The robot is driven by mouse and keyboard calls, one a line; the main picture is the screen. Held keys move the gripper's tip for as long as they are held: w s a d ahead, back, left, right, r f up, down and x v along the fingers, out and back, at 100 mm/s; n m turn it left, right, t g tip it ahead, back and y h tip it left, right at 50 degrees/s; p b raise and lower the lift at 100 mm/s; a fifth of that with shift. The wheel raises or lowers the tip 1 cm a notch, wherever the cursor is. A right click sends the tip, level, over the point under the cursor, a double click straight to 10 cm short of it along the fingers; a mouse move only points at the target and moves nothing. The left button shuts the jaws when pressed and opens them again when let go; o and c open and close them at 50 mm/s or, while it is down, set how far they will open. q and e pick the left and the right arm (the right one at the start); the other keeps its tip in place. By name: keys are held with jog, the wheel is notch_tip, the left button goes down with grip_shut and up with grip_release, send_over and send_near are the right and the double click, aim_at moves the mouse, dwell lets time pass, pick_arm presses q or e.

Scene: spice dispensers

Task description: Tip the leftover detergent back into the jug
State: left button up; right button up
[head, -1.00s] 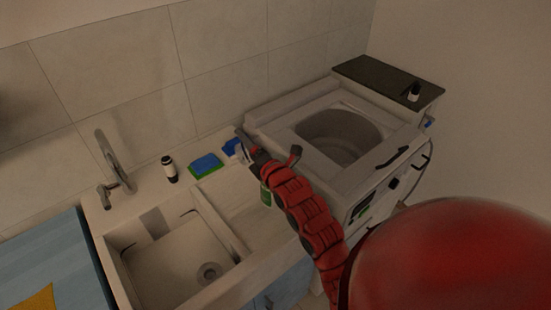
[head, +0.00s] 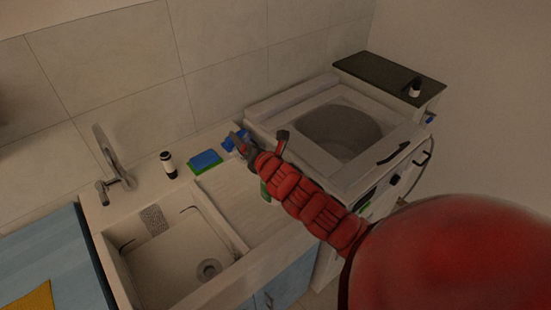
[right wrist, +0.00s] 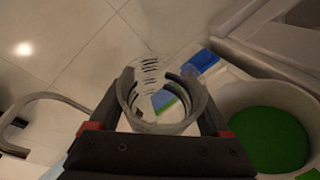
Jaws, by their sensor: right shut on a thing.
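My right gripper (right wrist: 160,125) is shut on a clear cup (right wrist: 192,108) with dark measuring marks, seen in the right wrist view. The cup is see-through, and I cannot tell if liquid is left in it. A wide, pale round container (right wrist: 233,100) holding bright green liquid (right wrist: 266,140) is to the right of the gripper, apart from the cup in the picture. In the head view my right gripper (head: 262,143) is above the counter between sink and washing machine. A green patch (head: 264,191) shows there, mostly hidden by my arm. My left gripper is not in view.
A blue and green sponge (head: 205,162) and a dark bottle (head: 168,165) stand behind the sink (head: 165,265). A blue item (head: 232,141) is by the wall. A faucet (head: 115,165) rises at left.

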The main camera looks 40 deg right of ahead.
jog(key=shift+w+a+f+n, duration=0.1)
jog(key=shift+a+n, duration=0.05)
jog(key=shift+n, duration=0.25)
jog(key=s+a+f+n, duration=0.1)
jog(key=a+f+n, duration=0.2)
jog(key=a+f, duration=0.1)
jog(key=s+a+f+n+g, duration=0.1)
jog(key=a+f+n, duration=0.1)
jog(key=a+f, duration=0.2)
jog(key=s+a+f+n+g+y+b, duration=0.1)
jog(key=a+f+n, duration=0.2)
jog(key=a+f, duration=0.1)
jog(key=shift+a+f+n, duration=0.3)
jog(key=shift+a+f, duration=0.1)
jog(key=shift+f, duration=0.35)
jog(key=shift+s+a, duration=0.25)
jog(key=shift+a+r, duration=0.1)
